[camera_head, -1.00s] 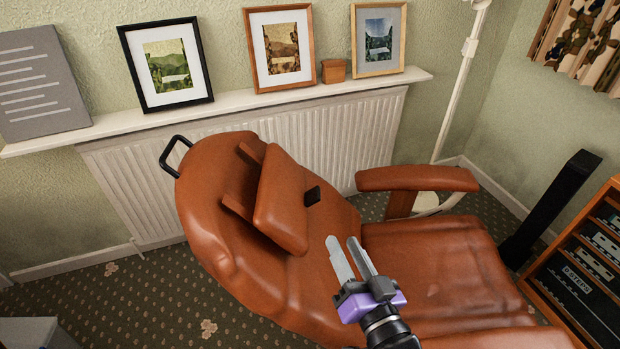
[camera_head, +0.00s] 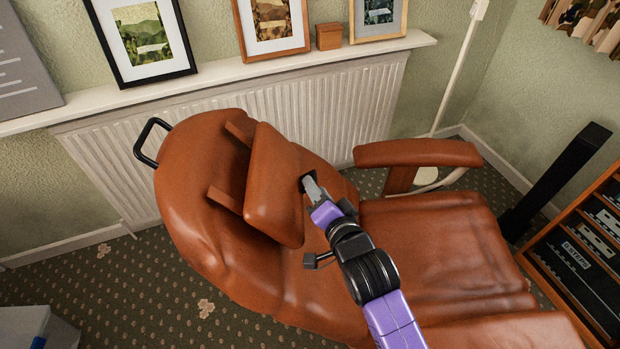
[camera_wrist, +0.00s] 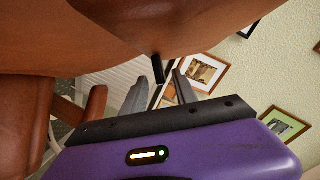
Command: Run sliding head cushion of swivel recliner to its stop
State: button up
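The swivel recliner (camera_head: 440,250) is brown leather. Its head cushion (camera_head: 273,185) stands on two brown rails (camera_head: 225,199) against the backrest (camera_head: 185,190). A small black tab (camera_wrist: 158,68) sticks out from the cushion edge; in the head view my fingers partly hide it. My gripper (camera_head: 309,181) is at this edge of the cushion. In the wrist view, my gripper (camera_wrist: 160,80) has its two grey fingers apart, one on each side of the tab. I cannot tell whether either finger touches it.
The armrest (camera_head: 418,153) is right of my gripper. A black loop handle (camera_head: 146,140) is at the top of the backrest. A radiator (camera_head: 260,110) and a shelf (camera_head: 230,77) with framed pictures stand behind. A wooden rack (camera_head: 580,255) is at right.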

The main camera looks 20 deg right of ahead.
jog(key=shift+x, duration=2.25)
grip_shut()
